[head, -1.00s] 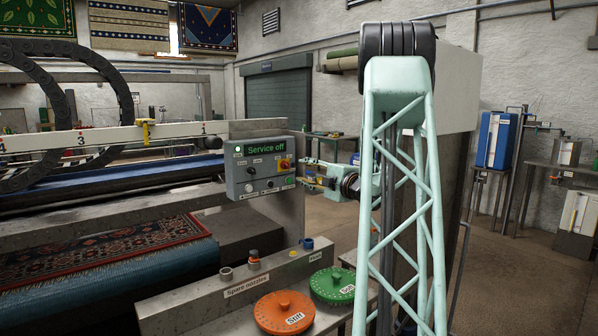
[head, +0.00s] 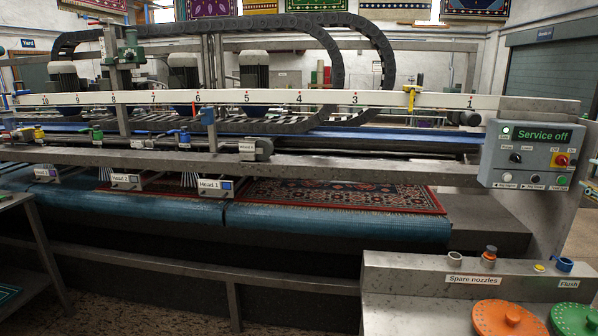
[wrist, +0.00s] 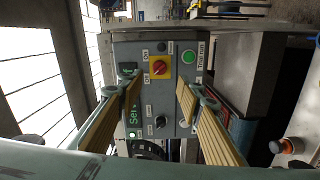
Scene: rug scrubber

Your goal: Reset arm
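My gripper (wrist: 158,92) shows in the wrist view, with its two tan-padded fingers apart and nothing between them. Past the fingertips is the grey control panel (wrist: 172,85), which appears rotated, with a red knob on a yellow plate (wrist: 159,68), a black knob and a green button (wrist: 188,57). I cannot tell how far the fingertips are from the panel. In the head view the control panel (head: 528,172) stands at the right; its green display (head: 543,135) reads "Service off". My arm and gripper are not in the head view.
A long rug scrubber with a numbered white rail (head: 330,100) fills the head view. A patterned rug (head: 340,194) lies on its bed.

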